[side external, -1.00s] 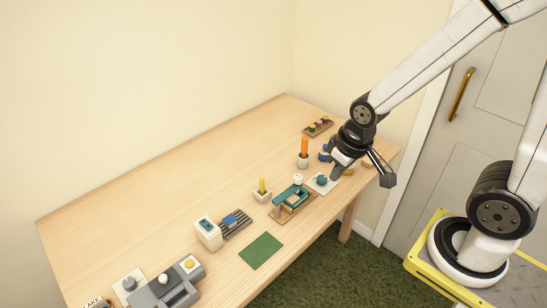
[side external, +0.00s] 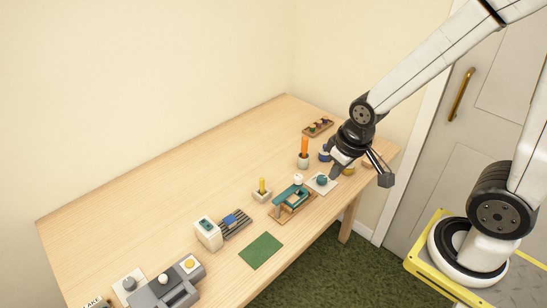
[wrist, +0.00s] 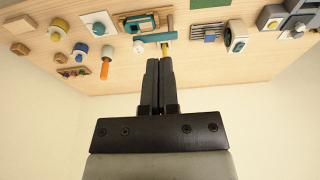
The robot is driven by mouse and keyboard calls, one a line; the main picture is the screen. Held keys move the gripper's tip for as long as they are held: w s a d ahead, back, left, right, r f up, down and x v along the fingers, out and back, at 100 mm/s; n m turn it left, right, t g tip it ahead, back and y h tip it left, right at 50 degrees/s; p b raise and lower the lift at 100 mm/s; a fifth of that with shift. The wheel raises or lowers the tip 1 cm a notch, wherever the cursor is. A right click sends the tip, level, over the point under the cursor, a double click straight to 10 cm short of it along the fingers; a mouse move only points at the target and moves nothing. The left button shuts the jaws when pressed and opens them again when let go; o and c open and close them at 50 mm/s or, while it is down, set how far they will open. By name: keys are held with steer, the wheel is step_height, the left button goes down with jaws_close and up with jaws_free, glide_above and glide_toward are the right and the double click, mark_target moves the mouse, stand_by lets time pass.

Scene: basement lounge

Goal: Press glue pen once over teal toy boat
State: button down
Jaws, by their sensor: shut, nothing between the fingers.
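The teal toy boat (side external: 322,180) sits on a white pad (side external: 319,190) near the front right of the table; it also shows in the wrist view (wrist: 98,28). My gripper (side external: 334,177) is shut and empty, its tips pointing down close to the boat's right in the side view; I cannot tell whether they touch. In the wrist view, the closed fingers (wrist: 158,62) fill the middle. An orange pen (side external: 304,147) stands in a grey cup and a yellow pen (side external: 262,186) in a pale holder. I cannot tell which is the glue pen.
A teal press-like device (side external: 288,196) with a white knob stands just left of the boat. A wooden rack (side external: 318,127), a white box (side external: 207,232), a green mat (side external: 261,250) and a grey button unit (side external: 165,291) are also out. The table's back left is clear.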

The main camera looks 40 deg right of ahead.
steer(key=w+d+f+m+t, duration=0.25)
steer(key=w+d+m, duration=0.2)
steer(key=w, duration=0.45)
steer(key=m+t+y, duration=0.1)
steer(key=m+t, duration=0.2)
steer(key=t, duration=0.1)
glide_above(297, 176)
steer(key=s, duration=0.1)
steer(key=shift+f, duration=1.2)
steer(key=shift+s+f, duration=0.1)
steer(key=shift+f, duration=0.1)
steer(key=shift+f, duration=4.2)
steer(key=shift+f, duration=1.25)
